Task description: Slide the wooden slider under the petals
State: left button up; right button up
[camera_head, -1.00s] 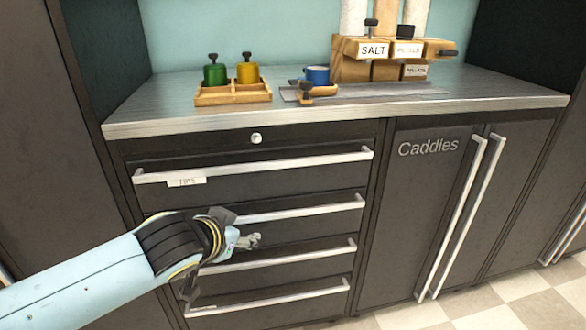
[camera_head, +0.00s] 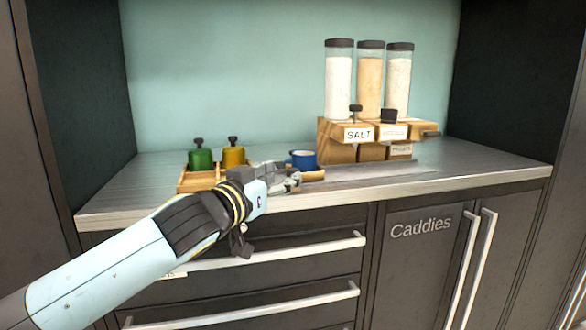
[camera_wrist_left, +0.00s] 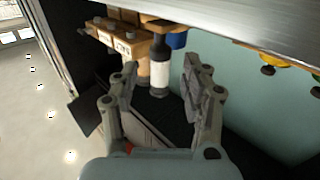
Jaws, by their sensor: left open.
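The wooden slider (camera_head: 313,175) lies on the counter below the blue cup (camera_head: 302,159), left of the dispensers. My left gripper (camera_head: 293,179) is in front of it and hides part of it. My right gripper is not in view.
A wooden tray (camera_head: 184,182) with a green container (camera_head: 200,160) and a yellow one (camera_head: 233,157) stands left of my gripper. The salt dispenser (camera_head: 359,133) stands nearest the slider.

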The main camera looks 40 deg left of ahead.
aim_at(290, 173)
pick_arm(q)
jog(key=w, duration=0.5)
jog(key=shift+w+a, duration=0.15)
jog(key=shift+a, duration=0.05)
jog(key=c, duration=0.9)
grip_shut()
jog(key=shift+f, duration=0.15)
